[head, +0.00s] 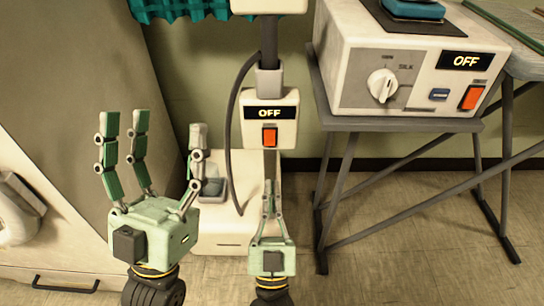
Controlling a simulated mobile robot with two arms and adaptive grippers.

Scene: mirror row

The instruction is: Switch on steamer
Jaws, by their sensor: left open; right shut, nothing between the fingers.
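The steamer (285,131) stands upright in the middle, with a white control box on a dark pole. Its display (270,113) reads OFF, and a red-orange switch (269,136) sits just below. My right gripper (269,187) is shut and empty, its fingertips pointing up below the control box, apart from the switch in the picture. My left gripper (158,140) is open and empty, to the left of the steamer, fingers pointing up. The grippers partly hide the steamer's white base (232,240).
An ironing station (350,75) with its own OFF display, dial and red switch (471,97) sits on an ironing board (330,122) at right. A dark hose (228,130) curves left of the pole. A grey panel (75,70) stands at left.

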